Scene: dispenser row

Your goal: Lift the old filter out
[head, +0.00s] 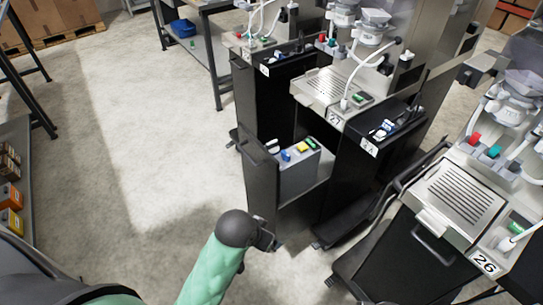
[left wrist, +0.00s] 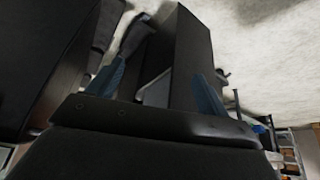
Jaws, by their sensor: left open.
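I cannot single out the old filter with certainty. A grey box (head: 299,179) with white, blue, yellow and green parts on top sits inside the open black cabinet under dispenser 27. The cabinet's black front panel (head: 259,185) stands pulled out to the left. My left gripper (head: 268,238) is low in front of this panel, apart from the grey box. In the left wrist view its two blue-grey fingers (left wrist: 156,88) are spread, with nothing held between them. Dark panels and a small grey surface show beyond them. My right gripper is not in view.
Dispenser 27's grated tray (head: 320,86) overhangs the cabinet. Dispenser 26 (head: 455,198) stands at right, its black handle (head: 432,245) facing out. A table with a blue item (head: 183,28) underneath is at the back. The concrete floor (head: 150,150) at left is clear.

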